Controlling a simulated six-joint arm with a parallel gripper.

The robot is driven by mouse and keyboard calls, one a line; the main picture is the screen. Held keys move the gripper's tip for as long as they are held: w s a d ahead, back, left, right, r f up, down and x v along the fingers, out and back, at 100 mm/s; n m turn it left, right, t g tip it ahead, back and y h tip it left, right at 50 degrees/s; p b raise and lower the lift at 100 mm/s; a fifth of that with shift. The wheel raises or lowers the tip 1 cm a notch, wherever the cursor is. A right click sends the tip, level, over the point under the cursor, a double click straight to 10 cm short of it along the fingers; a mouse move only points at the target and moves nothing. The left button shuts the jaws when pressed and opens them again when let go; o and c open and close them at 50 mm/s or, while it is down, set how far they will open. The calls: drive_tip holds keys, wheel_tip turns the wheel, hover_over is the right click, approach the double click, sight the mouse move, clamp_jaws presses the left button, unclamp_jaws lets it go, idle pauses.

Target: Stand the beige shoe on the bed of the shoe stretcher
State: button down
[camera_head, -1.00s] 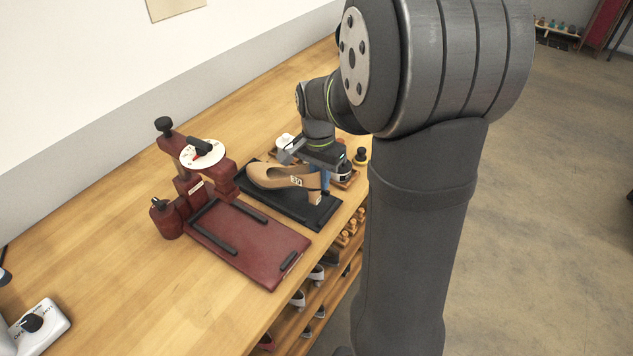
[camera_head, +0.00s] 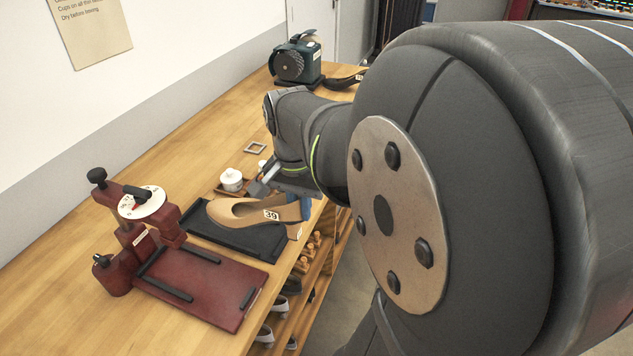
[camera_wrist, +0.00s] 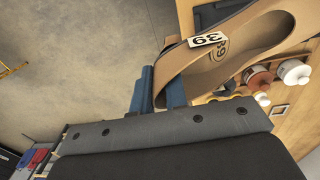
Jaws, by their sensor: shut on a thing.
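The beige shoe (camera_head: 232,212), a pump with a 39 tag, is over a black tray (camera_head: 262,245), toe to the left. I cannot tell whether it touches the tray. My gripper (camera_head: 304,206) is shut on the heel end of the shoe with its blue fingers. The wrist view shows the fingers (camera_wrist: 160,90) at the back of the shoe (camera_wrist: 235,60); the heel is mostly hidden there. The dark red shoe stretcher (camera_head: 160,222) stands left of the tray. Its flat bed (camera_head: 215,285) is empty, with black bars on it.
A white jar (camera_head: 231,181) stands behind the shoe, near a small square frame (camera_head: 255,147). A dark green machine (camera_head: 297,62) and a black shoe (camera_head: 343,81) are at the far end of the bench. Shoes fill shelves below the front edge. The bench left of the stretcher is clear.

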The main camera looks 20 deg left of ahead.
drive_tip(key=s+d+f, duration=0.1)
drive_tip(key=s+f, duration=0.2)
drive_tip(key=s, duration=1)
drive_tip(key=a+f, duration=0.5)
drive_tip(key=a, duration=0.4)
drive_tip(key=shift+a+f, duration=0.35)
drive_tip(key=shift+f, duration=0.4)
idle(1.2)
drive_tip(key=c, duration=1.4)
unclamp_jaws()
drive_tip(key=shift+o, duration=0.2)
wheel_tip(320, 180, up, 17)
drive_tip(key=shift+a+r, duration=0.2)
drive_tip(key=shift+a, duration=0.15)
